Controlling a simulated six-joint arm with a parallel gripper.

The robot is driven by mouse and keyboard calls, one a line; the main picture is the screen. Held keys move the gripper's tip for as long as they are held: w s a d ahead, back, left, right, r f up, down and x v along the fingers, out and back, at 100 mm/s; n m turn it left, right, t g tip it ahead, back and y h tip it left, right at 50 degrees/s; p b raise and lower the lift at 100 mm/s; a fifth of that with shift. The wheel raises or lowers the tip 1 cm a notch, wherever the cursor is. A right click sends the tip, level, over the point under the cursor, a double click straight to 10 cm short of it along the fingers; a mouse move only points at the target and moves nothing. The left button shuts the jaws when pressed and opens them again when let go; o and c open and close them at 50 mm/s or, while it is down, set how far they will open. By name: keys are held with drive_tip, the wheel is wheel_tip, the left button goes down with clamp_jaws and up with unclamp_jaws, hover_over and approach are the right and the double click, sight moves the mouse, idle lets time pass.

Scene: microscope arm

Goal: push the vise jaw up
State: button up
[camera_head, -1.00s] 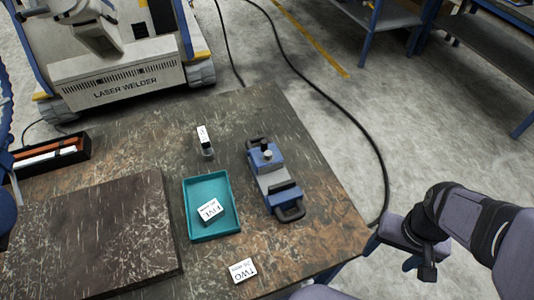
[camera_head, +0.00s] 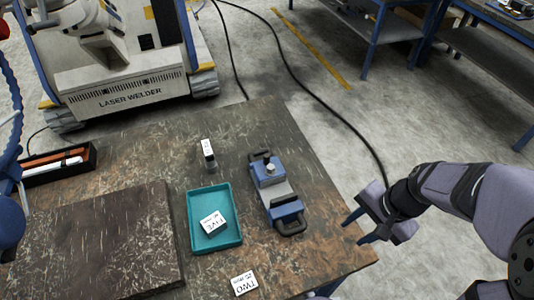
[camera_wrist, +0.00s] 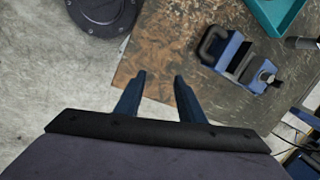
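The blue vise (camera_head: 270,173) lies on the brown table, with a bare grey bed between its far block and the blue jaw (camera_head: 286,209) at its near end. A dark handle sticks out past that jaw. In the wrist view the jaw (camera_wrist: 229,51) is at upper right, and the far block with its knob is further right. My gripper (camera_head: 353,232) is to the right of the vise, by the table's right edge, apart from it. Its two dark blue fingers (camera_wrist: 159,78) are spread with nothing between them.
A teal tray (camera_head: 236,232) holding a FIVE block (camera_head: 213,224) stands left of the vise. A TWO block (camera_head: 244,283) lies near the front edge. A small labelled block (camera_head: 208,152) stands behind the tray. A dark slab (camera_head: 95,245) covers the left. The table right of the vise is clear.

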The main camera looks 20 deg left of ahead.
drive_tip(key=w+a+r+m+y+p, duration=0.1)
drive_tip(key=w+a+m+y, duration=0.1)
drive_tip(key=w+a+m, duration=0.35)
drive_tip(key=w+a+r+m+y+p, duration=0.1)
drive_tip(key=w+a+m, duration=0.1)
drive_tip(key=a, duration=0.6)
drive_tip(key=m+t+y+p, duration=0.2)
drive_tip(key=m+y, duration=0.1)
drive_tip(key=m, duration=0.5)
approach(267, 155)
drive_tip(key=x, duration=0.2)
drive_tip(key=shift+w+a+f, duration=0.15)
drive_tip(key=shift+a+f, duration=0.1)
drive_tip(key=shift+a, duration=0.05)
drive_tip(key=shift+n, duration=0.25)
drive_tip(key=shift+p+x, duration=0.8)
drive_tip(key=shift+x, duration=2.85)
drive_tip(key=shift+c, duration=0.4)
clamp_jaws()
